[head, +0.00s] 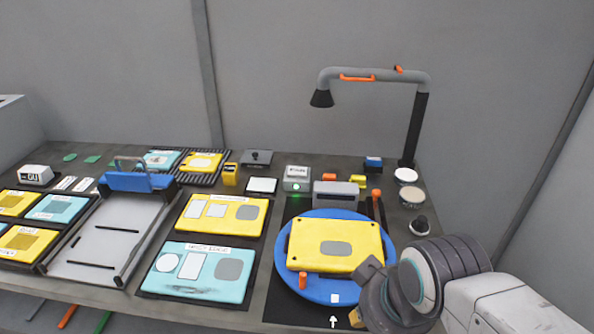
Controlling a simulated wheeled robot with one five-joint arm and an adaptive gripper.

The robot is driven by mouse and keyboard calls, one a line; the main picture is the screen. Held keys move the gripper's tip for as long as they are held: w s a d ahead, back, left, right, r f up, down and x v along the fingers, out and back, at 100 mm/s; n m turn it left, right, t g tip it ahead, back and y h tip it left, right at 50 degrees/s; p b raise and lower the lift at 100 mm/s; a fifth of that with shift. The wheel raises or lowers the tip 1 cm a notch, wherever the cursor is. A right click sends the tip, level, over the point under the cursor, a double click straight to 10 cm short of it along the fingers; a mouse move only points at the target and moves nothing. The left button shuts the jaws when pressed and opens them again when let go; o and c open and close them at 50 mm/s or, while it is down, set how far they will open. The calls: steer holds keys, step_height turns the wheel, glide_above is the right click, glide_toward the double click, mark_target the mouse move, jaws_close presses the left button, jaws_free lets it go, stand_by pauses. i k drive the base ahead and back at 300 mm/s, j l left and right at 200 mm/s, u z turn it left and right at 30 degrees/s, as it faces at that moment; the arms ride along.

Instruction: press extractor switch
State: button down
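A small grey switch box (297,178) with a white label and a green glow at its front stands toward the back of the bench, right of centre. The label is too small to read with certainty. A grey extractor arm (376,76) with orange handles and a black hood (321,98) rises behind it on a dark post. My gripper (362,293) is at the lower right, in front of and to the right of the switch box, well apart from it. It is over the right edge of the blue turntable. Its fingers are partly hidden, and I cannot tell whether they are open.
The blue round turntable (284,272) carries a yellow plate (335,243) between my gripper and the switch box. A grey block (336,192) stands right of the box. Yellow and cyan stencil plates and a grey tray (105,245) fill the left. Round tins stand at right.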

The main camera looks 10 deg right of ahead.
mark_target(295, 172)
steer(key=i+j, duration=0.2)
steer(key=j, duration=0.15)
steer(key=i+j+z, duration=0.1)
steer(key=j, duration=0.25)
steer(key=i+j, duration=0.25)
steer(key=j+z, duration=0.05)
steer(key=j, duration=0.05)
